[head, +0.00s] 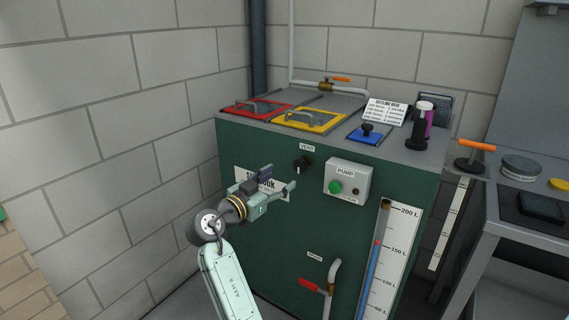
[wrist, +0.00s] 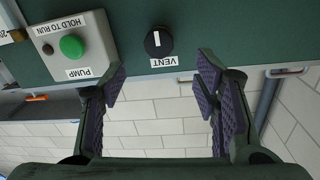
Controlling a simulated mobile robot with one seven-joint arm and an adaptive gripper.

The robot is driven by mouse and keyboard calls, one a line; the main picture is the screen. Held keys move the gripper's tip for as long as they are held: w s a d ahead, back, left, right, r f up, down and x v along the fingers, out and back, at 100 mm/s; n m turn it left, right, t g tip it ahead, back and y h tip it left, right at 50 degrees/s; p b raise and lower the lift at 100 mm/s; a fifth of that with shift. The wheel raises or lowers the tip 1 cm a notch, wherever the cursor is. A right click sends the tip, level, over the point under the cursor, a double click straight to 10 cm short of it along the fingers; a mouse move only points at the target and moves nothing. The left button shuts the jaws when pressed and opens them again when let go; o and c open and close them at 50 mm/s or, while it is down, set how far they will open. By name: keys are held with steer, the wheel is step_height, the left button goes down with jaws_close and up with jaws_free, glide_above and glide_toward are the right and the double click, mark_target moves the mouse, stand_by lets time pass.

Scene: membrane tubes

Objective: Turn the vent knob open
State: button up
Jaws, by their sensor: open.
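The vent knob (head: 302,165) is a round black knob on the dark green front of the tank cabinet, just below a white VENT label (head: 307,148). In the wrist view the knob (wrist: 159,42) shows upside down with a white pointer line, above and between my fingertips. My gripper (head: 278,180) is open and empty, in front of the cabinet and to the lower left of the knob. In the wrist view my gripper's (wrist: 160,80) padded fingers stand wide apart. They do not touch the knob.
A pump box (head: 347,182) with a green button stands out from the panel right of the knob. A red-handled drain valve (head: 313,287) and a level gauge (head: 385,262) are lower down. Red (head: 256,110) and yellow (head: 309,121) framed hatches lie on top. A block wall stands left.

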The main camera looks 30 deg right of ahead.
mark_target(299, 167)
steer(key=p+x, duration=0.2)
steer(key=x, duration=0.7)
steer(key=shift+d, duration=0.25)
steer(key=shift+w+d, duration=0.2)
steer(key=shift+d, duration=0.35)
steer(key=shift+c, duration=0.5)
steer(key=c, duration=1.1)
